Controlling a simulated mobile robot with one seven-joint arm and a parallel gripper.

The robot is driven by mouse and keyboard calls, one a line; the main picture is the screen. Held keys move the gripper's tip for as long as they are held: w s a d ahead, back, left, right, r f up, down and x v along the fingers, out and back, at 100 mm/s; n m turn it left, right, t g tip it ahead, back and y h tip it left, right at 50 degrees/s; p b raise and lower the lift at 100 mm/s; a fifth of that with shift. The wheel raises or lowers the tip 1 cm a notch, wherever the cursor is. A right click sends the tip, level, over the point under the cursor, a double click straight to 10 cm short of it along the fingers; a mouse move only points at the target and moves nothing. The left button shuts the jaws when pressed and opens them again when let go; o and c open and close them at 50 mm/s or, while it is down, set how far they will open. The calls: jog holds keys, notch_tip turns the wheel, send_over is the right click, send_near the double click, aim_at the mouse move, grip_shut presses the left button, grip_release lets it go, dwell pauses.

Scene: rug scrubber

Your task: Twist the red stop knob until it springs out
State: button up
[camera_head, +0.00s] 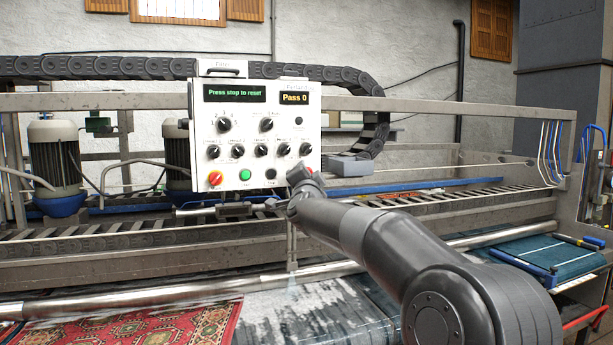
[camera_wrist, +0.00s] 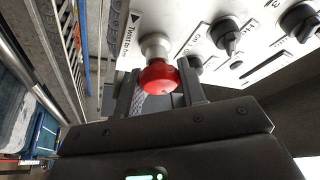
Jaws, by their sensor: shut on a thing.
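The red stop knob (camera_wrist: 159,78) is a round red head on a pale collar, standing out from the white control panel (camera_wrist: 212,58) in the wrist view. My gripper (camera_wrist: 160,86) has one dark finger on each side of the knob and is shut on it. A label beside the collar starts with the word "Twist". In the head view my gripper (camera_head: 303,183) is at the lower right of the control panel (camera_head: 198,130). The dark wrist hides most of that corner, with only a small red patch showing there.
Rugs (camera_head: 185,328) lie below.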

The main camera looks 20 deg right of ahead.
jog(key=o, duration=1)
jog(key=shift+s, duration=0.1)
jog(key=v, duration=1)
jog(key=shift+s+f, duration=0.15)
jog(key=shift+s, duration=0.15)
jog(key=shift+a, duration=0.15)
